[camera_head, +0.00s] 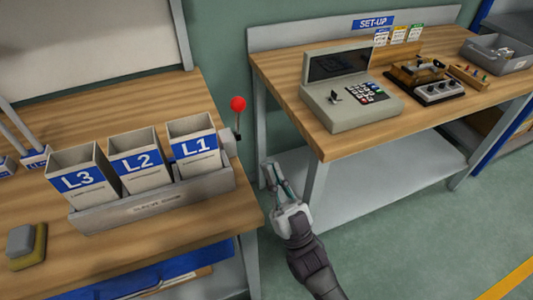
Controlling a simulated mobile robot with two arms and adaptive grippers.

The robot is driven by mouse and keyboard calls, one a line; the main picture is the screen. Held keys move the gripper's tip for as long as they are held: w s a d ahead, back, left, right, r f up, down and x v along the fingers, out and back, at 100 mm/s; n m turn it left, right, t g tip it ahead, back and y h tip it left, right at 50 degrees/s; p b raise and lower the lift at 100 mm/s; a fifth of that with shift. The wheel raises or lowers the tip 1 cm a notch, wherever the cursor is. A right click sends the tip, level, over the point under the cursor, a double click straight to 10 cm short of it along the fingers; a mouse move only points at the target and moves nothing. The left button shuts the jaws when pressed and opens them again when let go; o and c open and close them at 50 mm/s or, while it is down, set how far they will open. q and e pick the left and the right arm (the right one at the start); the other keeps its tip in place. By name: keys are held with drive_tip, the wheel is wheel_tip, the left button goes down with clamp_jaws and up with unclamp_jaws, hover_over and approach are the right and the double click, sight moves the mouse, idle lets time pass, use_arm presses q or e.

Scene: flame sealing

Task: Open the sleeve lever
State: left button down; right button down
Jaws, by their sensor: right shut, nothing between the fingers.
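The sleeve lever shows as a red ball knob (237,104) on a thin dark rod at the right end of the sleeve rack (150,206). The rod stands roughly upright. The rack holds three grey sleeves, labelled L3 (83,178), L2 (140,160) and L1 (194,147). My right gripper (273,178) is shut and empty in the gap between the two benches. In the picture it is below and to the right of the red knob, apart from it. My left gripper is not in view.
The set-up bench (290,82) at the right carries a grey console (345,108), a black device (437,91) and a grey bin (497,54). A yellow and grey block (26,246) lies at the left bench's front. Green floor is open at the lower right.

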sight(243, 104)
drive_tip(key=w+a+r, duration=0.4)
drive_tip(key=w+r, duration=0.2)
drive_tip(key=w, duration=0.2)
drive_tip(key=shift+w+a+r+p, duration=0.25)
drive_tip(key=shift+p, duration=0.15)
drive_tip(key=w+r+g+h+p, duration=0.1)
drive_tip(key=p, duration=0.3)
drive_tip(key=w+r+m+g+h+p, duration=0.1)
drive_tip(key=p, duration=0.3)
drive_tip(key=shift+w+a+r, duration=0.25)
drive_tip(key=shift+a+r, duration=0.15)
drive_tip(key=w+g+p, duration=0.1)
drive_tip(key=p, duration=0.1)
drive_tip(key=w+a+g+h+p, duration=0.1)
drive_tip(key=w+p, duration=0.1)
drive_tip(key=w+g+h+p, duration=0.1)
drive_tip(key=w, duration=0.1)
drive_tip(key=shift+a+f+m+p, duration=0.1)
drive_tip(key=shift+a+m+p, duration=0.2)
drive_tip(key=shift+m+p, duration=0.1)
